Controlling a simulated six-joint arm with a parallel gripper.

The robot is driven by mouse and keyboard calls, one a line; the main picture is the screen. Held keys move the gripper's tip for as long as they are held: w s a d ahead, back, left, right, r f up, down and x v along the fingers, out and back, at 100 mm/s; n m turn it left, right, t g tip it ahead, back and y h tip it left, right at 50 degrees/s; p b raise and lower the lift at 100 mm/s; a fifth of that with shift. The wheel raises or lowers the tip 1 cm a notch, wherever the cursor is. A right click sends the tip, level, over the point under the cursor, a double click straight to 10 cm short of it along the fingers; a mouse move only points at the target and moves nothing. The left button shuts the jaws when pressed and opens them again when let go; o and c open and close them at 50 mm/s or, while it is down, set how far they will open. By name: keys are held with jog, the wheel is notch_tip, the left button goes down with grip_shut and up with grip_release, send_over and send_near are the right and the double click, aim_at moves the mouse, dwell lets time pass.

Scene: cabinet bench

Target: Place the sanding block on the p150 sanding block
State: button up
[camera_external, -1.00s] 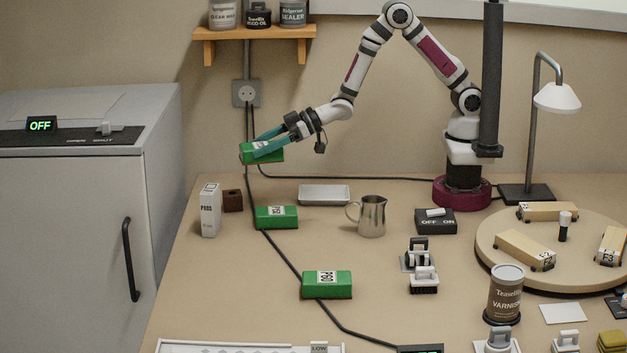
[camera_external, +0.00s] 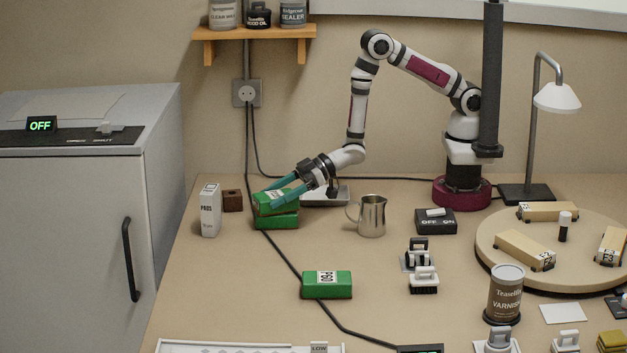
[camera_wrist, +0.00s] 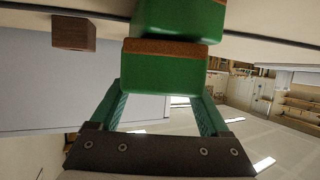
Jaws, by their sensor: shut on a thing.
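My gripper (camera_external: 285,192) is shut on a green sanding block (camera_external: 268,208), with teal fingers on its sides. The held block is slightly tilted and sits directly over the p150 sanding block (camera_external: 277,222), a green block lying on the bench. No clear gap shows between them, but I cannot tell if they touch. The lower block's label is hidden by the held one. In the wrist view the held block (camera_wrist: 163,74) shows a brown abrasive face, and the other green block (camera_wrist: 180,20) lies just beyond it.
Another green block marked P60 (camera_external: 327,285) lies nearer the front. A white pads box (camera_external: 210,212) and brown cube (camera_external: 232,201) stand to the left. A metal tray (camera_external: 338,196) is behind my gripper, and a steel jug (camera_external: 372,216) is to the right. A cable crosses the bench.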

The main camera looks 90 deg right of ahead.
jog(key=shift+f, duration=0.1)
jog(key=o, duration=1.4)
jog(key=s+d+r+m+g+h, duration=0.4)
jog(key=s+d+r+m+g, duration=0.2)
jog(key=s+d+r, duration=0.55)
jog(key=s+r+m+g, duration=0.1)
jog(key=s+g, duration=0.1)
jog(key=s, duration=0.6)
jog(key=s+r+m+g, duration=0.1)
jog(key=s+r+g, duration=0.1)
jog(key=s, duration=0.7)
jog(key=s+r+m+g, duration=0.2)
jog(key=s, duration=0.6)
jog(key=shift+s+d+r+g+y, duration=0.2)
jog(key=shift+s+d+g+y, duration=0.1)
jog(key=shift+s+y, duration=0.1)
